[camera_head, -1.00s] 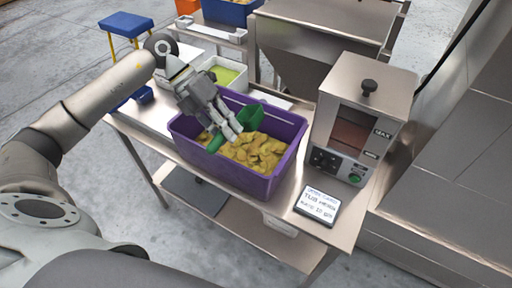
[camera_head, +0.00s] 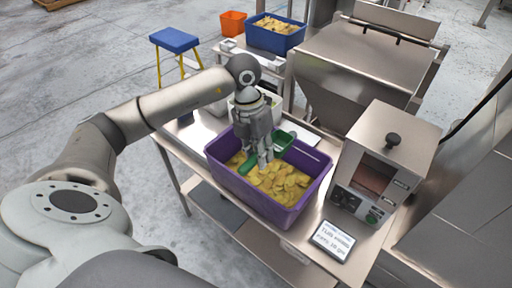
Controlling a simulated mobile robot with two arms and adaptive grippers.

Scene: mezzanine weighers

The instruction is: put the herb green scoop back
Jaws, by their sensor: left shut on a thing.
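The green scoop (camera_head: 285,141) is at the purple crate (camera_head: 229,176), with its bowl near the crate's back wall and its handle (camera_head: 247,167) slanting to the lower left. My left gripper (camera_head: 262,165) points down into the crate and is shut on the scoop's handle. The fingers hide part of the handle. Yellow-brown chips (camera_head: 283,184) fill the lower part of the crate; I cannot tell whether the scoop touches them. My right gripper is out of view.
A steel weigher (camera_head: 390,165) and a text card (camera_head: 334,240) stand right of the crate on the steel table. Behind are a steel hopper (camera_head: 360,70), a blue crate (camera_head: 275,38), an orange bin (camera_head: 232,22) and a blue stool (camera_head: 174,40). A pale tub is mostly hidden behind my gripper.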

